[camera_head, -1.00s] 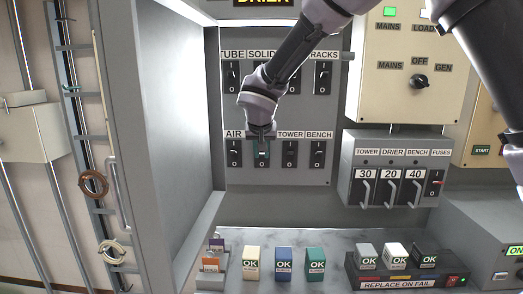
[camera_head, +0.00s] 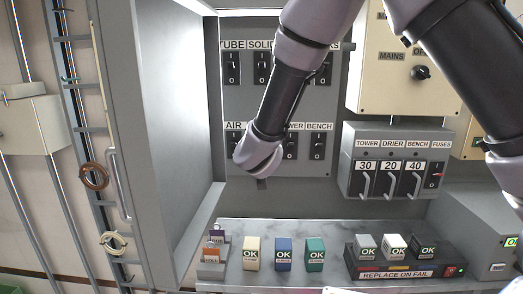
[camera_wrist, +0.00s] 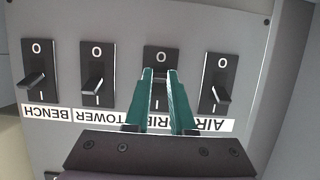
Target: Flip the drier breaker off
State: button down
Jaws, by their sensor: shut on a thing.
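The drier breaker (camera_wrist: 161,60) is a black switch on the grey panel, marked O and I. In the upside-down wrist view, it sits between the tower breaker (camera_wrist: 98,75) and the air breaker (camera_wrist: 217,80). My gripper (camera_wrist: 160,73) has its two teal fingers close together in front of it, shut on its lever. The fingers cover much of the lever and part of the drier label, so the lever's exact position is hard to tell. In the head view, my forearm and wrist hide the drier breaker and my fingers.
The bench breaker (camera_head: 317,146) is on the same panel, with another breaker row above. The open cabinet door (camera_head: 165,130) stands left. A fuse box (camera_head: 395,165) with handles is right. Several OK-marked blocks and the replace-on-fail tray (camera_head: 400,274) stand on the shelf below.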

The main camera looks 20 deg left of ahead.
jog(key=shift+f+t, duration=0.35)
jog(key=shift+t, duration=0.55)
jog(key=c, duration=0.8)
grip_release()
jog(key=shift+o, duration=0.2)
jog(key=v, duration=1)
jog(key=shift+s, duration=0.35)
jog(key=shift+d, duration=0.15)
